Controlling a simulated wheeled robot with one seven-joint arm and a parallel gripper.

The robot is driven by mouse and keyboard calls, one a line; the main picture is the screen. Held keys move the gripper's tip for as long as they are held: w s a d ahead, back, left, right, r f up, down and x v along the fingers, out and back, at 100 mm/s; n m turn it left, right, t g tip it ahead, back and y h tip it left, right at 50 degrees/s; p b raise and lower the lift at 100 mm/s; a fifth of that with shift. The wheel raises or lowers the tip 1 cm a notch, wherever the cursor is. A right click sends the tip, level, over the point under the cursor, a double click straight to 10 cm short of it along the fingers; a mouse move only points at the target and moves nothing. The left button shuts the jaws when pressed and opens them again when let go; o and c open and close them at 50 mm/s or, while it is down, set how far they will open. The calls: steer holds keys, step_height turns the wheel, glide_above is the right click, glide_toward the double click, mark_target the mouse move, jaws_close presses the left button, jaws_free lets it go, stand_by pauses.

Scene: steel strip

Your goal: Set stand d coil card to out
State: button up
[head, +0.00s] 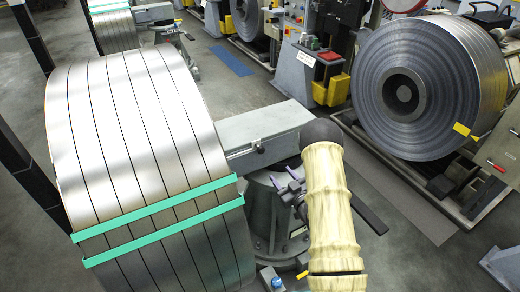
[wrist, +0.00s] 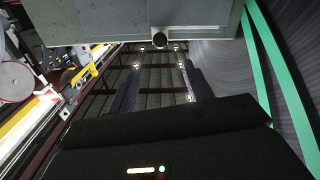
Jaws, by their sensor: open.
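I cannot make out a coil card or any stand letter in either view. A grey stand with a thick horizontal arm (head: 265,130) bears a steel coil (head: 135,130) bound with two green bands. A small dark round fitting (head: 260,149) sits on the arm's side. In the wrist view, a grey block (wrist: 140,20) crosses the top, with a dark round fitting (wrist: 160,41) at its lower edge. My gripper (head: 290,188) is beside the stand, below its arm. In the wrist view, my gripper (wrist: 158,85) is open and empty, its fingers wide apart.
A larger coil (head: 430,85) with a yellow tag (head: 461,129) stands at the right. In the wrist view, green bands (wrist: 278,75) run close on the right.

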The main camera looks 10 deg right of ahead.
mark_target(262, 152)
steer(key=p+x, duration=0.3)
steer(key=x, duration=1.2)
steer(key=shift+w, duration=0.1)
steer(key=shift+w+a+p, duration=0.3)
steer(key=shift+w+a, duration=0.05)
steer(key=shift+w, duration=0.3)
steer(key=shift+c, duration=0.4)
jaws_close()
